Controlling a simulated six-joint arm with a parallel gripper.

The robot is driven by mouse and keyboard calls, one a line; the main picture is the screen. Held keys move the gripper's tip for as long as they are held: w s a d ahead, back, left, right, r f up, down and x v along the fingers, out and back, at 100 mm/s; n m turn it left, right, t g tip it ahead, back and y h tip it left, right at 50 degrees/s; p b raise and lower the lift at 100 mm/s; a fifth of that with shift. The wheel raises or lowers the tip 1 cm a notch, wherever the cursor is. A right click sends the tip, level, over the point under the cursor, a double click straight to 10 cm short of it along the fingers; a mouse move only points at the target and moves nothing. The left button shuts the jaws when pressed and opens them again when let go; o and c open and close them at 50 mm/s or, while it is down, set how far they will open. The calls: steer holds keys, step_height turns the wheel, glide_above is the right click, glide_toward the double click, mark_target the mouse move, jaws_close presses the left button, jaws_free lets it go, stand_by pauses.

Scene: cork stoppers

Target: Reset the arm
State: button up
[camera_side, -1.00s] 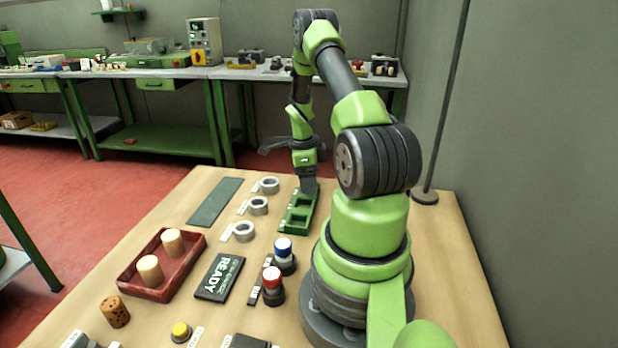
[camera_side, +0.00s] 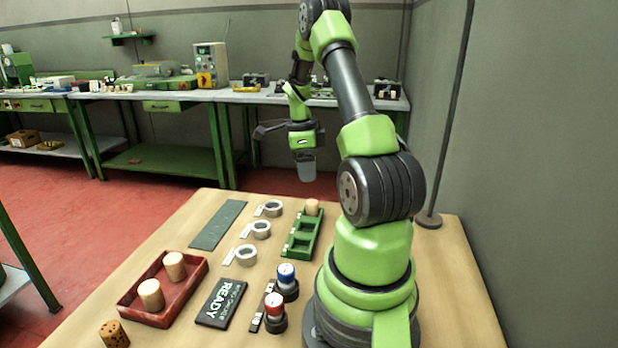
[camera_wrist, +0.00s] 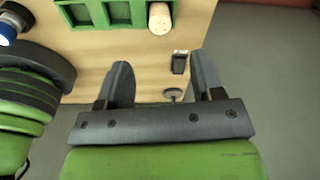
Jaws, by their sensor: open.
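My gripper (camera_side: 306,172) hangs in the air above the far edge of the table, beyond the green rack. In the wrist view my gripper (camera_wrist: 160,80) has its two fingers apart with nothing between them. The green rack (camera_side: 291,240) lies on the table, and a cork stopper (camera_side: 312,207) stands at its far end. The rack (camera_wrist: 88,25) and that cork (camera_wrist: 159,18) also show at the top of the wrist view. The red button (camera_side: 274,303) and blue button (camera_side: 286,273) stand beside my base.
A red tray (camera_side: 187,314) holds two pale corks (camera_side: 151,294). A speckled cork (camera_side: 114,335) stands in front of it. Tape rings (camera_side: 246,255), a READY sign (camera_side: 221,302) and a dark green strip (camera_side: 218,225) lie on the table. A pole (camera_side: 450,120) stands at the back right.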

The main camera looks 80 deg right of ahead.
steer(key=shift+r, duration=0.1)
stand_by(0.4)
steer(key=w+a+r+n+t+h, duration=0.1)
steer(key=w+a+r+n+t, duration=0.1)
steer(key=w+a+r+n, duration=0.4)
steer(key=w+a+r+n+t, duration=0.2)
steer(key=a+r+n, duration=0.55)
steer(key=a, duration=0.35)
steer(key=s+a+r+n+t+y, duration=0.1)
steer(key=s+a+n, duration=0.3)
steer(key=a+n, duration=0.4)
steer(key=s+a+r+n+t+y, duration=0.2)
steer(key=s+a+r+n+t, duration=0.1)
steer(key=a+n, duration=0.5)
steer(key=shift+s+a+r+t, duration=0.15)
steer(key=shift+s+r+t, duration=0.15)
steer(key=shift+s+r, duration=0.3)
steer(key=shift+s+f, duration=0.1)
